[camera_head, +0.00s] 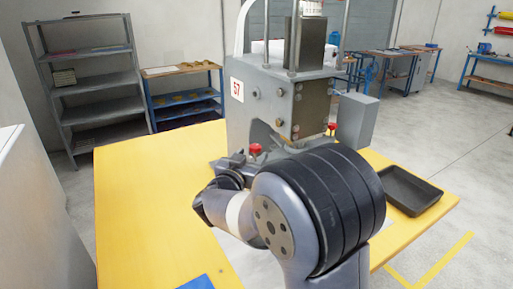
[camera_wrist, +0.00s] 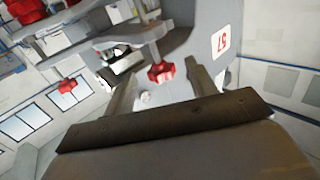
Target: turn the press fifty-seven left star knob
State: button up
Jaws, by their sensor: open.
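The press (camera_head: 262,95) carries a label 57 and stands on the yellow table. Its left star knob (camera_head: 256,148) is red and sits low on the press front. In the wrist view the red left knob (camera_wrist: 162,73) shows between the tips of my two fingers, with gaps on both sides. My gripper (camera_head: 236,158) is just left of and below that knob in the head view, partly hidden by my arm. In the wrist view my gripper (camera_wrist: 161,65) is open and holds nothing. I cannot tell how deep the knob sits between the fingers.
A second red knob (camera_head: 332,127) is on the press's right, also in the wrist view (camera_wrist: 67,85). A black tray (camera_head: 410,190) lies on the table's right. The yellow table (camera_head: 135,200) is clear at left. A blue sheet (camera_head: 197,283) lies at its front. Shelves (camera_head: 90,85) stand behind.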

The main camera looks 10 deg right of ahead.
aim_at(258, 147)
jog(key=x, duration=0.5)
jog(key=shift+w+d, duration=0.25)
jog(key=shift+w, duration=0.05)
jog(key=shift+c, duration=0.3)
jog(key=c, duration=0.9)
